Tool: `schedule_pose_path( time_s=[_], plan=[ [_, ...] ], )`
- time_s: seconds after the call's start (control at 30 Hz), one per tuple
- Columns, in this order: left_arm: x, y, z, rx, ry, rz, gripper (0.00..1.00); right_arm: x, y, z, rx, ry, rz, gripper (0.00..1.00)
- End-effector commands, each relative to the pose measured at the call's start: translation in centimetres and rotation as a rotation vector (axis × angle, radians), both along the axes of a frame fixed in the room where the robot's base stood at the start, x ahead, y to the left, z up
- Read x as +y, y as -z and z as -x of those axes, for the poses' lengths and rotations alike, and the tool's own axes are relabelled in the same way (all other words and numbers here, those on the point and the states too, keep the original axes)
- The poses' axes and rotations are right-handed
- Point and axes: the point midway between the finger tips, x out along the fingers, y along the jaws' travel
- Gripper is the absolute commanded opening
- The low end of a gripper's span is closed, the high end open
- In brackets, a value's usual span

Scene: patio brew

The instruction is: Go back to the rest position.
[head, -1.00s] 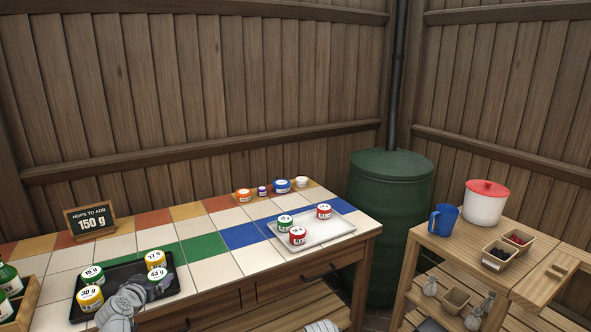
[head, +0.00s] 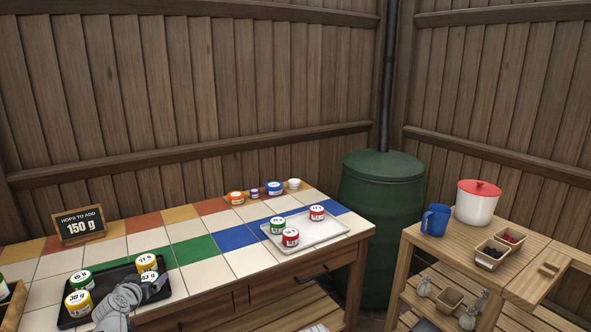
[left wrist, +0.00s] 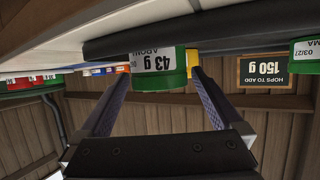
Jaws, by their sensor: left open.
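My left gripper (head: 155,284) is open at the right front of the black tray (head: 75,320). In the left wrist view, which is upside down, the green 43 g jar (left wrist: 158,62) lies between the two spread fingers, near their tips. I cannot tell if they touch it. In the head view that jar (head: 149,277) is partly hidden by my gripper. The tray also holds a yellow 71 g jar (head: 146,262), a green 15 g jar (head: 81,280) and a yellow 30 g jar (head: 79,303). My right gripper is not in view.
A sign (head: 79,224) reading 150 g stands behind the tray. A white tray (head: 325,232) with three jars sits at the table's right. Small jars (head: 274,187) line the back. A side table (head: 450,242) holds a blue mug (head: 435,220) and a white pot (head: 476,205).

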Motion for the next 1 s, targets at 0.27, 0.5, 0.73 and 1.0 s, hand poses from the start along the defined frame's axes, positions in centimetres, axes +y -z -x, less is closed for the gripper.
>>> schedule_pose_path(
  time_s=[0.27,0.5,0.73,1.0],
  plan=[
    [-0.8,-2.4,5.1,0.001,-0.002,0.002,1.00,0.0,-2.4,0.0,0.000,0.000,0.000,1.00],
    [-1.2,-3.8,8.5,0.000,-0.001,0.001,1.00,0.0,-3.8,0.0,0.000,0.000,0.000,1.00],
    [-1.3,-4.4,10.4,0.000,0.001,0.001,1.00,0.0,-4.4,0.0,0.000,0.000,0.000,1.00],
    [-0.8,-2.5,6.4,0.000,0.001,-0.001,1.00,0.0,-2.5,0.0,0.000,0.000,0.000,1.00]
  ],
)
